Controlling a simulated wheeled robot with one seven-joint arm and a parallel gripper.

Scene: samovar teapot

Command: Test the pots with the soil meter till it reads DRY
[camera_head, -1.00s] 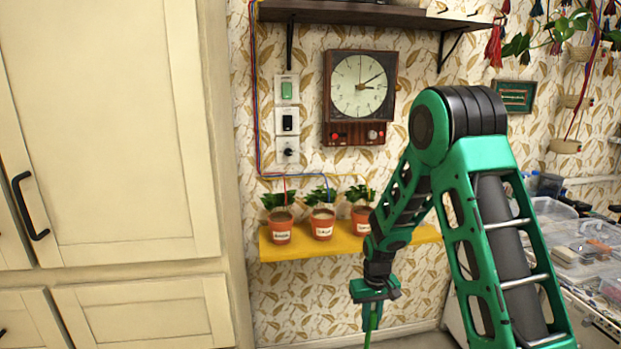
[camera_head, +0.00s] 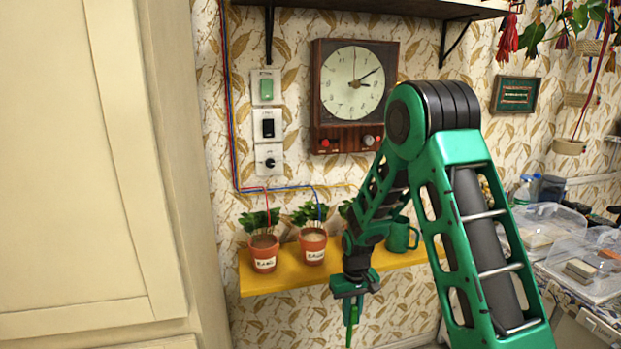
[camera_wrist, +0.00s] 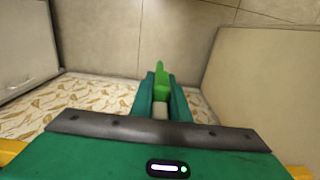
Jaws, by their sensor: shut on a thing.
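Two terracotta pots with leafy plants and white labels, a left pot (camera_head: 264,262) and a middle pot (camera_head: 313,250), stand on the yellow shelf (camera_head: 275,284). The label writing is too small to read. A third plant (camera_head: 346,209) shows its leaves; its pot is hidden behind my arm. My gripper (camera_head: 353,308) points down in front of the shelf, lower than the pots and apart from them. It is shut on a slim bright green thing, seemingly the soil meter (camera_wrist: 160,82), whose lower end is hard to make out. No reading on it is visible.
A green mug (camera_head: 402,236) stands on the shelf right of my forearm. A clock (camera_head: 353,85) and switches (camera_head: 267,124) are on the wall above. A cream cabinet (camera_head: 75,170) bounds the left; clear bins (camera_head: 590,262) stand at right. Coloured wires lead to the plants.

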